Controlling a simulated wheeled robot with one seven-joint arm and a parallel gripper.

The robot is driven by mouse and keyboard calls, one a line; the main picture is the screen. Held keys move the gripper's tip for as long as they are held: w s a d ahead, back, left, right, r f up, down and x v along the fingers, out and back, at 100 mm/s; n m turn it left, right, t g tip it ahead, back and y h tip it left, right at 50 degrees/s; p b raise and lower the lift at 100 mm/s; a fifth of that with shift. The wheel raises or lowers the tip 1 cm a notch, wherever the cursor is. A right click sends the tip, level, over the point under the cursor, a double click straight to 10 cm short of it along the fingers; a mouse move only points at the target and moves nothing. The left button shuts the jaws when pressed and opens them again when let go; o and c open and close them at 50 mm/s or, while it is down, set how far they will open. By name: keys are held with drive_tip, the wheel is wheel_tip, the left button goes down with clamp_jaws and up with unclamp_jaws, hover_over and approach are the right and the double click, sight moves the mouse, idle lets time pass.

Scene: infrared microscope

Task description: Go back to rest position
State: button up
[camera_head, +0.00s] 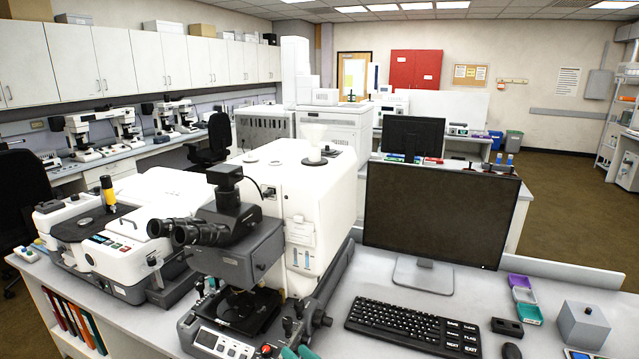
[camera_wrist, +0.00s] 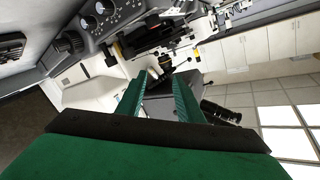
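The infrared microscope (camera_head: 238,250) stands on the bench in the head view, with black eyepieces, a dark stage and a white body behind. The teal fingertips of my gripper (camera_head: 298,352) show at the bottom edge, just in front of the microscope's lower right side. In the wrist view the two green fingers of my gripper (camera_wrist: 160,84) are apart, with nothing visible held between them. Beyond them, tilted, are the microscope's dark parts (camera_wrist: 165,62) and a control panel with round knobs (camera_wrist: 98,15). I cannot tell whether a fingertip touches the microscope.
A monitor (camera_head: 440,212) and a keyboard (camera_head: 413,326) stand to the right. A grey box (camera_head: 583,325), purple and teal trays (camera_head: 526,305) and a mouse (camera_head: 511,351) lie further right. Another white instrument (camera_head: 110,245) is at the left. Open floor (camera_head: 570,190) shows at the far right.

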drive_tip(key=s+d+f+m+t+h, duration=0.1)
drive_tip(key=s+d+f+m+h, duration=0.2)
drive_tip(key=s+f, duration=0.65)
drive_tip(key=s+d+f+m+h, duration=0.1)
drive_tip(key=s+f+m+h, duration=0.1)
drive_tip(key=s+f+h, duration=0.6)
drive_tip(key=s+r+n, duration=0.1)
drive_tip(key=s+r, duration=0.2)
drive_tip(key=s, duration=1)
drive_tip(key=s+r+n+t, duration=0.1)
drive_tip(key=s+r, duration=0.3)
drive_tip(key=s, duration=1)
drive_tip(key=shift+d+r+n, duration=0.25)
drive_tip(key=shift+r+n, duration=0.05)
drive_tip(key=shift+n, duration=0.2)
